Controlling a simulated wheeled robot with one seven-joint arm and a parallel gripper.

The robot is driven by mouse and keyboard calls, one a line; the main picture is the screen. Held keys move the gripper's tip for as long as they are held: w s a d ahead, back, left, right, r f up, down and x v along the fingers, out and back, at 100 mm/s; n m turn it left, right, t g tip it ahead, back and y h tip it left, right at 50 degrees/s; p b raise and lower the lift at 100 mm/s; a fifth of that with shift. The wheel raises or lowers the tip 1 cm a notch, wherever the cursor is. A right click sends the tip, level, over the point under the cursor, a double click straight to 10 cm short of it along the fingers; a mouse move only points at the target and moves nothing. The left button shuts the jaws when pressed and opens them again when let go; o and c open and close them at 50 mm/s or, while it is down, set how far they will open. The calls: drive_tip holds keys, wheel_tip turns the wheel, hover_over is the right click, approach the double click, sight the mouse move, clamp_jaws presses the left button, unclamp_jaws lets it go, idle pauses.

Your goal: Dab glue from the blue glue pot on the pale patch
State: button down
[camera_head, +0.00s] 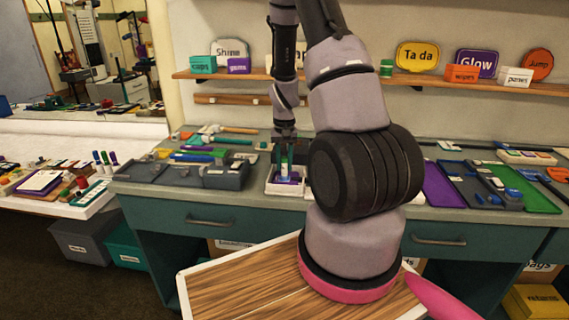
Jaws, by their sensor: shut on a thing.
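My gripper (284,158) points straight down over a small white tray (270,189) on the grey-green counter. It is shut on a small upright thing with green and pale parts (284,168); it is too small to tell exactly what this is. Just below it a bit of blue (287,182) shows in the tray, perhaps the blue glue pot, and I cannot tell whether the held thing touches it. Something purple lies beside it in the tray. I cannot make out the pale patch for sure.
Left of the tray stands a dark grey compartment box (226,176); tools lie behind it. On the right are a purple mat (443,190), a dark tray of parts and a green mat (530,192). My arm hides the counter's middle. Shelves with signs (417,56) hang behind.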

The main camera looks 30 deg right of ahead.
drive_tip(key=shift+s+a, duration=0.2)
drive_tip(key=shift+s, duration=0.05)
drive_tip(key=shift+w+d, duration=0.2)
idle(0.4)
drive_tip(key=shift+r, duration=3.55)
